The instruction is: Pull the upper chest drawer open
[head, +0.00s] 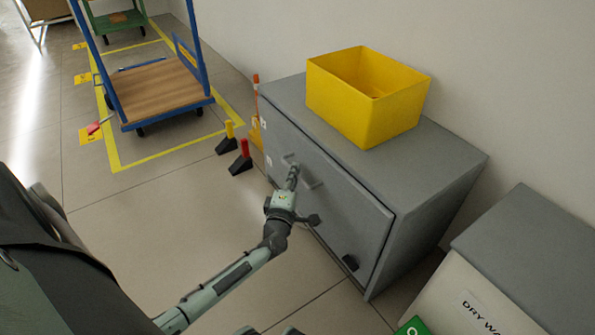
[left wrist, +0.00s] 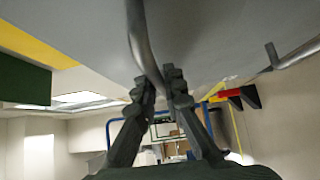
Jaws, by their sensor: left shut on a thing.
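The grey chest (head: 440,185) stands against the wall, and its drawer front (head: 350,205) faces my left arm. My left gripper (head: 292,178) is at the metal bar handle (head: 312,184) on this front. In the left wrist view, the fingers (left wrist: 163,90) are shut on the handle bar (left wrist: 140,40), one on each side of it. The fingers hide part of the handle in the head view.
An open yellow bin (head: 365,100) stands on the chest top. Red and yellow floor blocks (head: 241,160) with black bases stand left of the chest. A blue-framed trolley (head: 160,85) is farther back. A second grey-topped unit (head: 530,250) is at the right. The floor before the chest is clear.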

